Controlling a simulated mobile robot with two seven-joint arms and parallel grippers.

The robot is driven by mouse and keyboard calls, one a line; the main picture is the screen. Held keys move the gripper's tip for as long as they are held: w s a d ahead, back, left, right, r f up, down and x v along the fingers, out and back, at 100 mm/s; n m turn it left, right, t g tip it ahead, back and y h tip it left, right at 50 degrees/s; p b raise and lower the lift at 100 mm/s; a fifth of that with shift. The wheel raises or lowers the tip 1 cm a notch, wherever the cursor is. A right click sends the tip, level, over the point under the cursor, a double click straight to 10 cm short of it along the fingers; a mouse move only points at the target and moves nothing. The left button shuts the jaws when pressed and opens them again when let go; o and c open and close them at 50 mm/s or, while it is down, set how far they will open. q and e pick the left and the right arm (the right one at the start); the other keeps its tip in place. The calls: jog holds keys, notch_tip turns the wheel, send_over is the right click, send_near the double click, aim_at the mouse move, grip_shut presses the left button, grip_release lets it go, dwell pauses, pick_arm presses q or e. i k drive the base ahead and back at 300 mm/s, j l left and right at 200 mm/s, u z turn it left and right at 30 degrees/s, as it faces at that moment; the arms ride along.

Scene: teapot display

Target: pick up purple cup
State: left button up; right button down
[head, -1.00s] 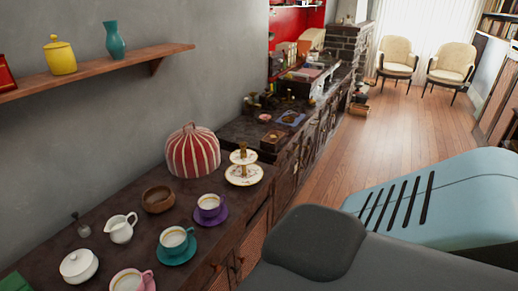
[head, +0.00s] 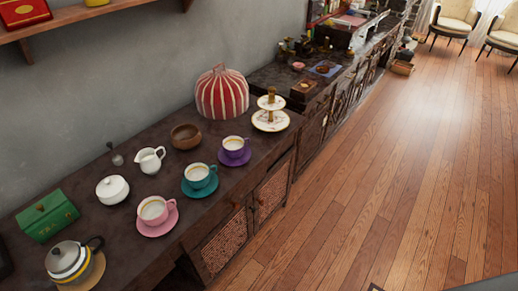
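The purple cup (head: 235,145) stands upright on its purple saucer (head: 236,161) on the dark sideboard, near the front edge. A teal cup (head: 198,174) on a teal saucer stands to its left and nearer, and a pink cup (head: 153,209) on a pink saucer stands farther left. Neither of my grippers shows in the head view.
A red-and-white striped tea cosy (head: 222,95), a tiered cake stand (head: 271,108) and a wooden bowl (head: 186,136) stand around the purple cup. A creamer (head: 150,160), sugar bowl (head: 112,189), green box (head: 47,215) and teapot (head: 75,262) are left. The wooden floor (head: 390,170) is clear.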

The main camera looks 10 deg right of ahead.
aim_at(234, 147)
jog(key=i+l+u, duration=0.1)
jog(key=u, duration=0.35)
jog(key=i+l+u, duration=0.1)
jog(key=u, duration=0.35)
jog(key=l+u, duration=0.25)
jog(key=u, duration=0.2)
jog(key=l+u, duration=0.25)
jog(key=l, duration=0.2)
jog(key=l+u, duration=0.3)
jog(key=l, duration=0.85)
jog(key=l+u, duration=0.15)
jog(key=l, duration=0.6)
jog(key=k+l, duration=0.15)
jog(key=l, duration=0.55)
